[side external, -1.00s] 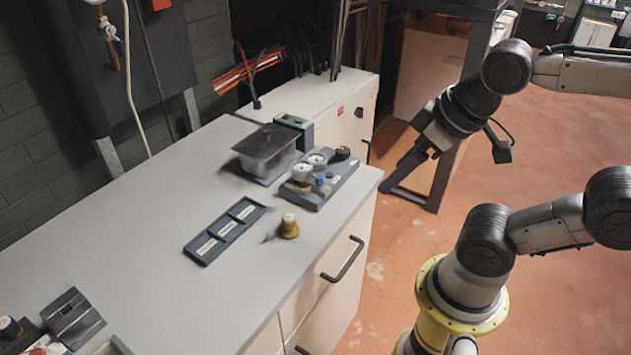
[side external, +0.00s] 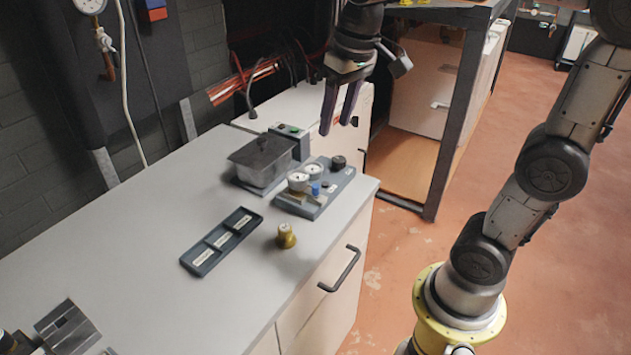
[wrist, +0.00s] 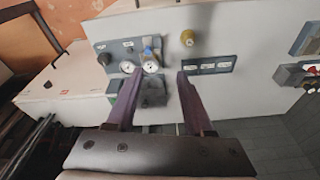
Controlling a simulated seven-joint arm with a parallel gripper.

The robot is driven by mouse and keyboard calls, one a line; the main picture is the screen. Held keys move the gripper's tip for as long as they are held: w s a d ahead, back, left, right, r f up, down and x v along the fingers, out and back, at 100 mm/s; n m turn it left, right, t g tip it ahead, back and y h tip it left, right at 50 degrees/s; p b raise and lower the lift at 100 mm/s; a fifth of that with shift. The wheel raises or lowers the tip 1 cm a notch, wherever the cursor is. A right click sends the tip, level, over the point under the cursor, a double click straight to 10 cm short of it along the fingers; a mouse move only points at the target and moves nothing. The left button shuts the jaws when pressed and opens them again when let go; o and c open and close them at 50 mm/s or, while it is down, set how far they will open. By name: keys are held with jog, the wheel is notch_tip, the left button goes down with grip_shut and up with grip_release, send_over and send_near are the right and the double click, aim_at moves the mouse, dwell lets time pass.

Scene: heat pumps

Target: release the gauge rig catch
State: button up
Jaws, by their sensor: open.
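The gauge rig (side external: 318,188) is a blue-grey block near the right edge of the grey bench, with two white-faced gauges, a blue part (side external: 316,188) and a black knob (side external: 338,162) on it. I cannot tell which part is its catch. The rig also shows in the wrist view (wrist: 122,46), ahead of the fingers. My gripper (side external: 338,128) is open and empty, pointing down above the back of the bench, apart from the rig. In the wrist view its two purple fingers (wrist: 152,85) spread on either side of the dark lidded box.
The dark lidded box (side external: 262,160) stands behind the rig, next to a unit with a green button (side external: 290,131). A brass knob-like piece (side external: 286,236) and a three-slot labelled tray (side external: 222,241) lie nearer.

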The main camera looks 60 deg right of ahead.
jog(key=w+d+f+g, duration=0.1)
jog(key=w+d+f, duration=0.15)
jog(key=w, duration=0.25)
jog(key=m+g, duration=0.1)
send_near(315, 186)
notch_tip(315, 186, down, 9)
jog(key=shift+w+d+r, duration=0.1)
jog(key=shift+w+d, duration=0.05)
grip_shut()
jog(key=shift+r, duration=0.1)
dwell(1.3)
